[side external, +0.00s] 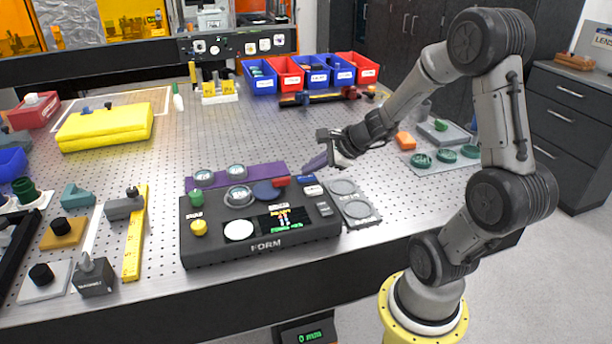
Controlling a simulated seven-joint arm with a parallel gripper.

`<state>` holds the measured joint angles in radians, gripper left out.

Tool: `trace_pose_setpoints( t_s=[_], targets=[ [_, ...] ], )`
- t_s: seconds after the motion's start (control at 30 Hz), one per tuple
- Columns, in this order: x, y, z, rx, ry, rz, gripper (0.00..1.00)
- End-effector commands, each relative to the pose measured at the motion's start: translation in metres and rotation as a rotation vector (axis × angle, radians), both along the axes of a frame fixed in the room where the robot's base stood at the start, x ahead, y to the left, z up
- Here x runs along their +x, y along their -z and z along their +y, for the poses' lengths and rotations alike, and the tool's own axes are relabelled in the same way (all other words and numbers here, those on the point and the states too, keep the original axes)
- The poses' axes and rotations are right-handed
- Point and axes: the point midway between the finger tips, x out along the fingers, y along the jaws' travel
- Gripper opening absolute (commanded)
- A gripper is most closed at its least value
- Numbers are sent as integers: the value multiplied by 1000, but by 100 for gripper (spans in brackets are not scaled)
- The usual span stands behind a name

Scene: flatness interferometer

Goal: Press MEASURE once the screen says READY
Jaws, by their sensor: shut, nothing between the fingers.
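The black instrument box marked FORM (265,246) sits near the front edge of the perforated table. Its small dark screen (284,220) shows coloured marks and tiny text that I cannot read. I cannot tell which control is MEASURE, as the labels are too small. My gripper (314,164) is shut and empty, above the box's back right corner, apparently clear of it.
Two round grey holders (360,209) lie right of the box. A purple strip (262,172) lies behind it. Blue and red bins (287,78) line the back. Open table lies between box and bins.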

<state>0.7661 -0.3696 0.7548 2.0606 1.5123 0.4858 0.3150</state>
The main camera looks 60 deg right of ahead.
Motion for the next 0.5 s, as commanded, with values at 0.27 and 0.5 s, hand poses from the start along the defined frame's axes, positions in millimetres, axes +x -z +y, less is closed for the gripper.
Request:
trace_pose_setpoints(
  t_s=[0.27, 0.5],
  targets=[
    [0, -13, 0, 0, 0, 0, 0],
    [-1, -16, 0, 1, 1, 1, 0]
  ],
)
